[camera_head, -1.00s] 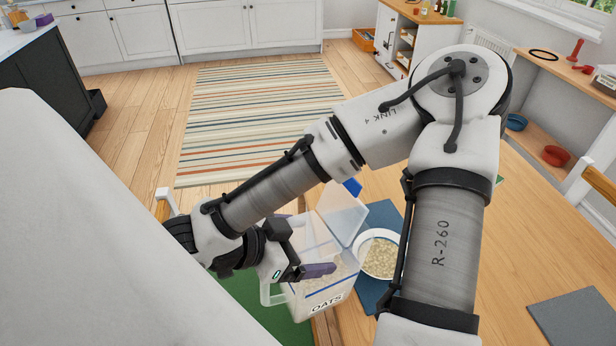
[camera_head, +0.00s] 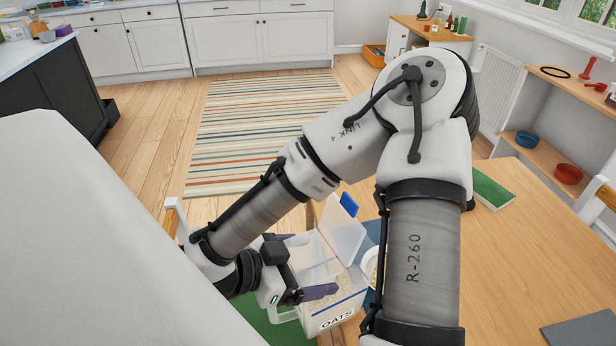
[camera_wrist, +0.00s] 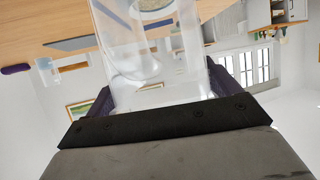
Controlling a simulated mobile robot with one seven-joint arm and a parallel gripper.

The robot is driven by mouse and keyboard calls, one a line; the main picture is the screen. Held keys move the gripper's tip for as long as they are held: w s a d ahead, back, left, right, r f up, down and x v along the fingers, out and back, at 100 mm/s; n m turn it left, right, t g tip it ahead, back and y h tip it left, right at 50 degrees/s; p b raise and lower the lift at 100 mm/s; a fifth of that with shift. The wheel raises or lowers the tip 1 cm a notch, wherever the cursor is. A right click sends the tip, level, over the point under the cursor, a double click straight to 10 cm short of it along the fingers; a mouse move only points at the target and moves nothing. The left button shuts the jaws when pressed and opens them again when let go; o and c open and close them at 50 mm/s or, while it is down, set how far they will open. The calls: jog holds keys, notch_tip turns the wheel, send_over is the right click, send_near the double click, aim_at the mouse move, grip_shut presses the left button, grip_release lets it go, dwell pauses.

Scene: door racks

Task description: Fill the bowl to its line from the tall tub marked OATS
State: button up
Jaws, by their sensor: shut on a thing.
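The clear tub marked OATS (camera_head: 343,308) has a blue line above its label, and pale oats show through its wall. Its clear lid stands open with a blue tab (camera_head: 348,204). My gripper (camera_head: 298,264) is shut on the tub, one purple finger on each side. In the wrist view the tub (camera_wrist: 135,60) lies between the fingers of my gripper (camera_wrist: 155,92). The white bowl (camera_head: 369,268) is beside the tub on a blue mat; my arm hides most of it. Oats show in the bowl (camera_wrist: 152,4) at the wrist view's top edge. Its fill line is not readable.
The wooden table (camera_head: 520,260) has free room at the right. A green book (camera_head: 490,192) lies at its far edge and a grey mat (camera_head: 585,332) near the front right. Chairs stand at the table's sides. A shelf with a blue bowl (camera_head: 526,140) and a red bowl (camera_head: 568,173) is behind.

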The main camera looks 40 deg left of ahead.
notch_tip(320, 180, up, 5)
jog(key=p, duration=0.5)
jog(key=shift+r, duration=0.15)
